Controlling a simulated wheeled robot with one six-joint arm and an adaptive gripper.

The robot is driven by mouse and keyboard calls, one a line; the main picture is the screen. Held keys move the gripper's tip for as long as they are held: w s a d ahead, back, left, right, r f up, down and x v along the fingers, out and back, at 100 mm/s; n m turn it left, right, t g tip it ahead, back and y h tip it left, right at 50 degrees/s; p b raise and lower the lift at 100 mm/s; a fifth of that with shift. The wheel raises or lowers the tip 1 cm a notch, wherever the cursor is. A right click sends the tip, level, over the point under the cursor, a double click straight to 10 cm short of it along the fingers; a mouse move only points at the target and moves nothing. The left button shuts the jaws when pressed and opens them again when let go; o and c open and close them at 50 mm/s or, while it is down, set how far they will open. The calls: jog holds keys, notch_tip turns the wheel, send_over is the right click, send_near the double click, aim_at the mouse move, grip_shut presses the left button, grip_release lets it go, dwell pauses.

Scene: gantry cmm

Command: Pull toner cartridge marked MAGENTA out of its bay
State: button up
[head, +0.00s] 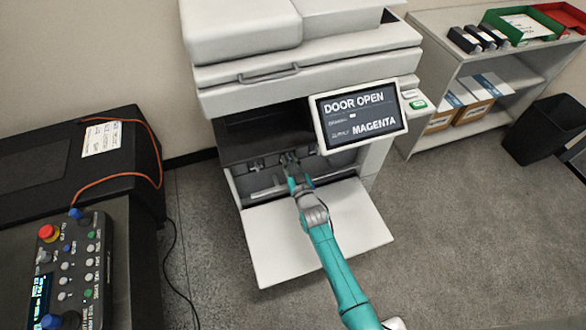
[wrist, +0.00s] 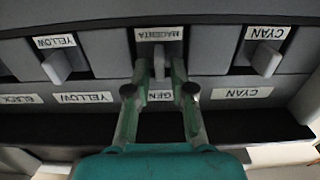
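The cartridge labelled MAGENTA (wrist: 159,34) sits in the middle bay in the wrist view, its label upside down. Its grey pull tab (wrist: 159,62) sticks out between the two fingertips of my gripper (wrist: 160,72). The fingers are apart, one on each side of the tab, with a gap visible on both sides. A lower bay label is partly hidden behind the fingers; "GEN" can be read. In the head view my gripper (head: 291,166) reaches into the open front of the white printer (head: 240,97); the tab is too small to make out there.
The YELLOW cartridge tab (wrist: 55,67) and the CYAN cartridge tab (wrist: 267,60) flank the middle one. The printer's door (head: 275,250) is folded down below my arm. The screen (head: 360,115) reads DOOR OPEN and MAGENTA. A black cart with a control panel (head: 70,265) stands left.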

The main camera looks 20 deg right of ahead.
jog(key=shift+w, duration=0.25)
jog(key=shift+c, duration=0.3)
grip_shut()
jog(key=shift+s, duration=0.1)
